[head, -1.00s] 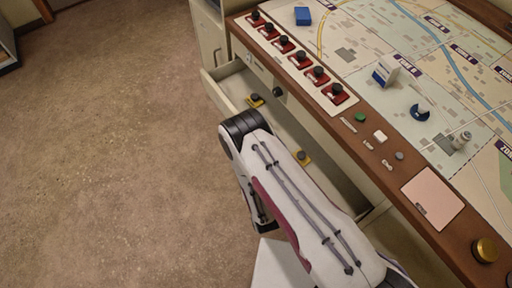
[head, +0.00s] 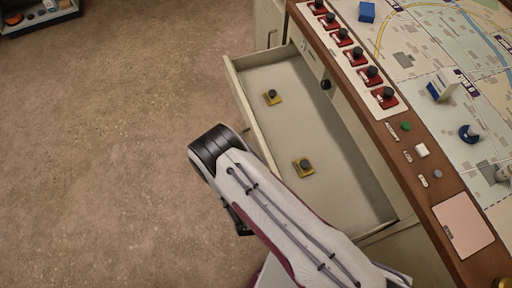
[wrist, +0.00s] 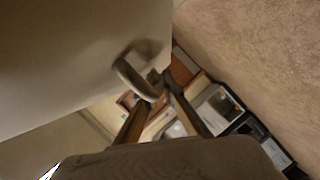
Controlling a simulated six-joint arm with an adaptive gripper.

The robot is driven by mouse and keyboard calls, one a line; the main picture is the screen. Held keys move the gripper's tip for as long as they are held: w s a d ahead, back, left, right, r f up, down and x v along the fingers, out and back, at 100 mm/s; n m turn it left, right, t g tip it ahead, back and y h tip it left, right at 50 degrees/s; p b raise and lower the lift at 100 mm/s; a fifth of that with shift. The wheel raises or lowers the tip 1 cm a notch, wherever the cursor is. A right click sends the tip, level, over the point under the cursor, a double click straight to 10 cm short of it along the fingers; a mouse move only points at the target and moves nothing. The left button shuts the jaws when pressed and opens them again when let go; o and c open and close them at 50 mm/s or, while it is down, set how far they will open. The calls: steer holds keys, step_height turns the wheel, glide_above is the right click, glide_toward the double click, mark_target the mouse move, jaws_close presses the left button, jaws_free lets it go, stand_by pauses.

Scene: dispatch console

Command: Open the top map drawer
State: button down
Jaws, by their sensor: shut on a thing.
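The top map drawer (head: 346,185) is a pale grey drawer under the console top, and it stands well open. Two yellow pieces with dark knobs, a far one (head: 272,97) and a near one (head: 304,167), lie on its floor. In the wrist view, a curved metal handle (wrist: 130,80) sticks out from the pale drawer front (wrist: 75,55). My gripper (wrist: 160,88) is shut on this handle, its two fingers meeting at the handle's end. In the head view my arm hides part of the drawer front, and the fingers are not visible.
The brown console edge (head: 413,165) runs above the drawer, with several red-based black switches (head: 356,55) and a map board. A dark knob (head: 326,85) sits on the console face. Open carpet (head: 110,150) lies to the left. A shelf tray (head: 40,17) stands far left.

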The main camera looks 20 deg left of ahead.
steer(key=shift+s+a, duration=0.2)
steer(key=shift+s, duration=0.05)
steer(key=c, duration=2.4)
jaws_free()
steer(key=shift+c, duration=0.2)
steer(key=shift+s, duration=0.1)
steer(key=v, duration=1.1)
steer(key=shift+s+d, duration=0.15)
steer(key=shift+s, duration=0.15)
steer(key=shift+r, duration=0.15)
